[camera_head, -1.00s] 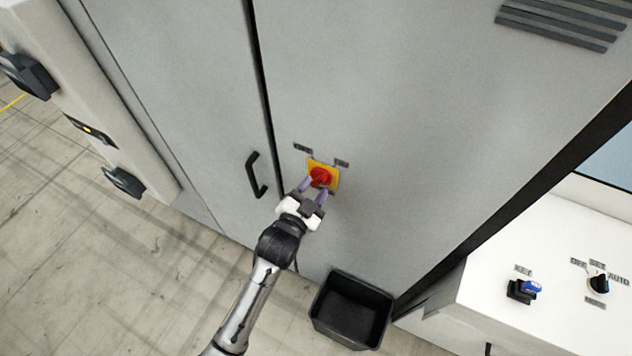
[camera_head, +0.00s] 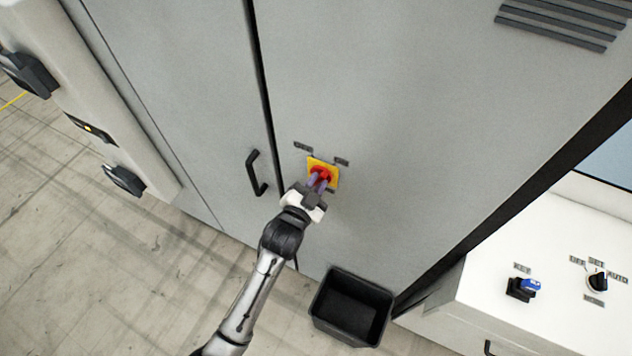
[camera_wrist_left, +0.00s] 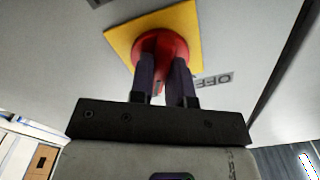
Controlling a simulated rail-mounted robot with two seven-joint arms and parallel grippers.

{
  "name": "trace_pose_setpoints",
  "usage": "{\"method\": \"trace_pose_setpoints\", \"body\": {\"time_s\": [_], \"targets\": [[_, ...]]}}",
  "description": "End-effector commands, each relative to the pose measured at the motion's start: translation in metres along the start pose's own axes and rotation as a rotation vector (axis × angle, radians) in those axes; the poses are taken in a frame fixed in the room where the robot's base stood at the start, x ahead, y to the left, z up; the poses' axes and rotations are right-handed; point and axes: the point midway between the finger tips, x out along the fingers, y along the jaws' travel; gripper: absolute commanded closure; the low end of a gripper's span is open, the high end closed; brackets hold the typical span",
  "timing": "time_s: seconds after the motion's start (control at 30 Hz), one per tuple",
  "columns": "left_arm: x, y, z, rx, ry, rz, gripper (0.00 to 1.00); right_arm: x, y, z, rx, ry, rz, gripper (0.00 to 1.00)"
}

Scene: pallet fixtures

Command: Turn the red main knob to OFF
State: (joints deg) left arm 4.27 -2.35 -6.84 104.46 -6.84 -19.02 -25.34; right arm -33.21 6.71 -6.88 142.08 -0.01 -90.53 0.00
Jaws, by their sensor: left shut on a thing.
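The red main knob (camera_head: 320,172) sits on a yellow square plate (camera_head: 331,182) on the grey cabinet door. Small label plates stand around it, too small to read in the head view. My left gripper (camera_head: 318,182) reaches it from below, with its purple fingers shut on the knob's grip. In the left wrist view both fingers (camera_wrist_left: 163,75) lie against the red knob (camera_wrist_left: 174,48), in front of the yellow plate (camera_wrist_left: 124,36). A label to the right of the knob there appears upside down. The fingers hide much of the knob's grip, so its exact setting is unclear. My right gripper is not in view.
A black door handle (camera_head: 256,173) is left of the knob, beside the dark door gap. An open black bin (camera_head: 322,329) stands on the floor below. A white console (camera_head: 550,275) with a blue key switch (camera_head: 531,286) and a black selector (camera_head: 597,283) is at right.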

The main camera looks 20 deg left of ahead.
Motion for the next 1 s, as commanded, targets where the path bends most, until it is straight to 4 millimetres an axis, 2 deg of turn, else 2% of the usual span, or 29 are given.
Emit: {"method": "trace_pose_setpoints", "body": {"time_s": [0.27,0.47,1.0], "targets": [[0.000,0.000,0.000,-0.012,0.000,0.000,1.00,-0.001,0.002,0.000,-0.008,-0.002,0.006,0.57],[0.000,-0.001,-0.001,-0.091,-0.002,0.001,1.00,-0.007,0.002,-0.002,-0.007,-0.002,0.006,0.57],[0.000,-0.001,-0.001,-0.572,-0.003,0.000,1.00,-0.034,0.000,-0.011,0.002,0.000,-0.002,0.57]]}}
